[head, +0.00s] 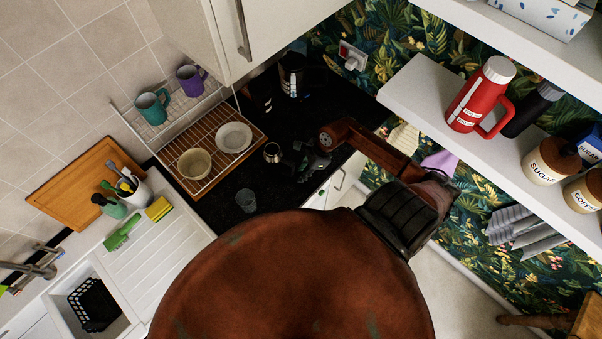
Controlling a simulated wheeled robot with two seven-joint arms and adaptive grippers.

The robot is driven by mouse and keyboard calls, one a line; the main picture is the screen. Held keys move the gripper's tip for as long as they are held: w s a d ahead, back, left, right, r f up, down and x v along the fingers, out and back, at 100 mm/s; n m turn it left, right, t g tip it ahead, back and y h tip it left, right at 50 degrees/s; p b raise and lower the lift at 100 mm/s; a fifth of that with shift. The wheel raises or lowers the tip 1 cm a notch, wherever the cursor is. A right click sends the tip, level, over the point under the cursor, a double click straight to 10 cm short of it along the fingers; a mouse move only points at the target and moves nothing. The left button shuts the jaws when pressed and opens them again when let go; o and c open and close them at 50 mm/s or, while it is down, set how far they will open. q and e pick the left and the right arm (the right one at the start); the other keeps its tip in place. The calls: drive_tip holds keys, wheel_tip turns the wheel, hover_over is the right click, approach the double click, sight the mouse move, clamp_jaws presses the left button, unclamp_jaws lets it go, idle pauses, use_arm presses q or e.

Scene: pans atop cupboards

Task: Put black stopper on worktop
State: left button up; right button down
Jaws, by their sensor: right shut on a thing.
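My right gripper (305,160) is at the end of the orange-brown arm that comes in from the right, above the black worktop (222,196). It is shut on a small dark thing that looks to be the black stopper. The thing is dark against dark fingers and worktop, so its outline and tilt cannot be made out. A small metal pot (272,152) is just left of the fingers. My left gripper is not in view.
A wooden dish rack (214,148) with a bowl (194,163) and a plate (234,137) stands left of the gripper. A glass (246,200) is on the front worktop. A shelf (425,92) with a red flask (481,95) juts out at right. Bare worktop lies around the glass.

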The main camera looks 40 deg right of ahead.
drive_tip(key=shift+w+f, duration=0.1)
drive_tip(key=shift+f, duration=0.05)
drive_tip(key=c, duration=1.9)
unclamp_jaws()
drive_tip(key=shift+o, duration=1.1)
drive_tip(key=shift+r, duration=0.35)
drive_tip(key=b+v, duration=0.2)
drive_tip(key=v, duration=0.9)
drive_tip(key=shift+r+b, duration=0.3)
drive_tip(key=shift+d, duration=0.1)
